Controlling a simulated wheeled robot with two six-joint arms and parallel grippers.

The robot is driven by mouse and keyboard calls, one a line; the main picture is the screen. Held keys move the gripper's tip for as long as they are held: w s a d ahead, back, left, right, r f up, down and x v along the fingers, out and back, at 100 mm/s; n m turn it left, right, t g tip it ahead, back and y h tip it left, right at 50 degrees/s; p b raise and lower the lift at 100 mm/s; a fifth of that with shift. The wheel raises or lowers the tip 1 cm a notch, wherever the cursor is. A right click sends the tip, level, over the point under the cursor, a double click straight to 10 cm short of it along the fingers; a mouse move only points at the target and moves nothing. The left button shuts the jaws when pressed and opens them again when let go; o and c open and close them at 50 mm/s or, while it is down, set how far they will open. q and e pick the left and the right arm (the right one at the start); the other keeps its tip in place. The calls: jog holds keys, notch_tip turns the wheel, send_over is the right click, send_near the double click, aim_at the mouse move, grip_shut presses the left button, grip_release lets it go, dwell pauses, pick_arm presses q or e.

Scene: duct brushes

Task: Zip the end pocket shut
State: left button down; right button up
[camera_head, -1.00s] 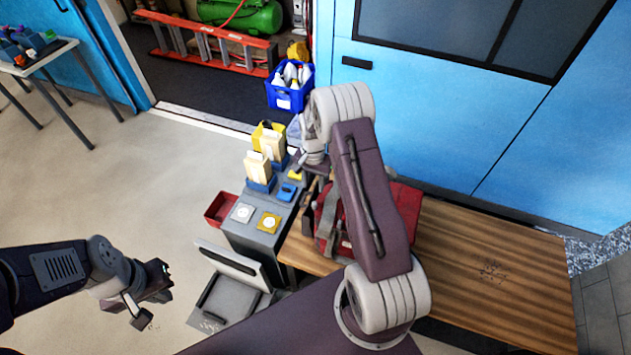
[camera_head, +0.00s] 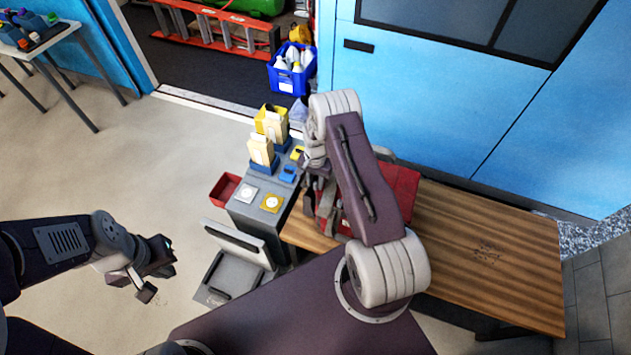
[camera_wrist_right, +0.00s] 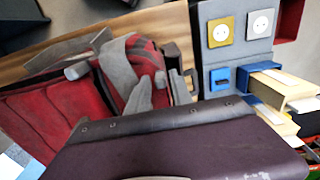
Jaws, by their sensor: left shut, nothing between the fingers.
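A red bag with grey straps (camera_head: 401,184) lies on the wooden bench, partly hidden behind my right arm. In the right wrist view the bag (camera_wrist_right: 45,115) fills the left side, and its red end with a grey strap (camera_wrist_right: 118,68) faces the grey box. The end pocket's zip and pull are too small to make out. My right gripper (camera_head: 312,192) is at the bag's left end, pointing down; its fingers are mostly hidden and I cannot tell whether they touch the bag. My left gripper (camera_head: 153,272) is shut and empty above the floor, well left of the bench.
A grey box (camera_head: 258,215) with sockets, a blue latch and upright cartons stands left of the bag. A red bin (camera_head: 225,189) is beside it. The bench (camera_head: 490,260) is clear to the right. Blue cabinets (camera_head: 430,100) stand behind.

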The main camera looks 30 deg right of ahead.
jog(key=shift+w+f, duration=0.1)
grip_shut()
dwell(1.1)
